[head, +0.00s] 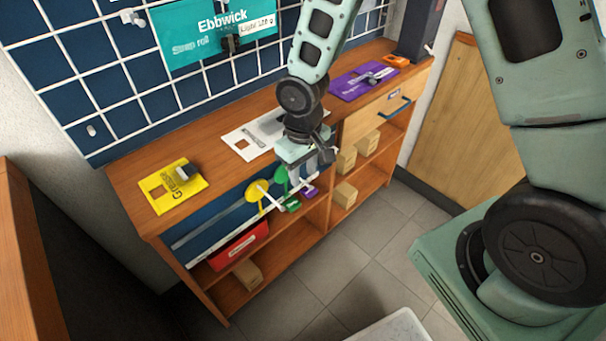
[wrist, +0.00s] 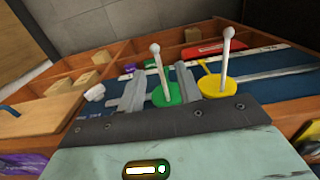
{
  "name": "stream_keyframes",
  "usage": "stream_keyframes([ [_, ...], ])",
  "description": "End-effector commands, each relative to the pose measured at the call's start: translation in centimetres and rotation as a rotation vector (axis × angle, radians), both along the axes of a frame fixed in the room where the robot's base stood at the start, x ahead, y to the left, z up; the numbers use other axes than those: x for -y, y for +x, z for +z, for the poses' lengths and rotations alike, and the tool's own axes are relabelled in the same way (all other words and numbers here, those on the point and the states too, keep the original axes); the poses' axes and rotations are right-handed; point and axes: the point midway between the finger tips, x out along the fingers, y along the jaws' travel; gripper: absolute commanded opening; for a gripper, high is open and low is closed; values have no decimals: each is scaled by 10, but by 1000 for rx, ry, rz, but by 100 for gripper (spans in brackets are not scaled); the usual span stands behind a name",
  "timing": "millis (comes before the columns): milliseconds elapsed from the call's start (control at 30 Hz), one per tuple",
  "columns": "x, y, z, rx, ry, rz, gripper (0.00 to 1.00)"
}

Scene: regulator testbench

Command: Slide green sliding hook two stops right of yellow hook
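The yellow hook (head: 257,192) hangs on the rail (head: 210,226) on the blue front panel of the bench. The green sliding hook (head: 281,177) sits just right of it in the head view, close beside it. In the wrist view the green hook (wrist: 166,96) and the yellow hook (wrist: 219,87) show as round discs with white ball-ended pegs. My gripper (head: 310,178) is at the green hook. Its two fingers (wrist: 160,74) stand apart, one on each side of the green hook's peg, with gaps visible. Stop marks along the rail are too small to make out.
Small green (head: 292,205) and purple (head: 309,192) tags are right of the hooks. A yellow card (head: 163,199), white card (head: 241,143) and purple card (head: 351,86) lie on the benchtop. A red box (head: 232,247) and several wooden blocks sit on the shelves below.

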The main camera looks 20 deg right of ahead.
Motion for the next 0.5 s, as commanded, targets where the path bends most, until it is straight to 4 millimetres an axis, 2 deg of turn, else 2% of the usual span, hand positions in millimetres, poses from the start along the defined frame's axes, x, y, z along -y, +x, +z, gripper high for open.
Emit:
stream_keyframes([
  [100,0,0,-7,0,0,1,35],
  [400,0,0,-8,1,0,0,35],
  [500,0,0,-8,1,0,0,7],
])
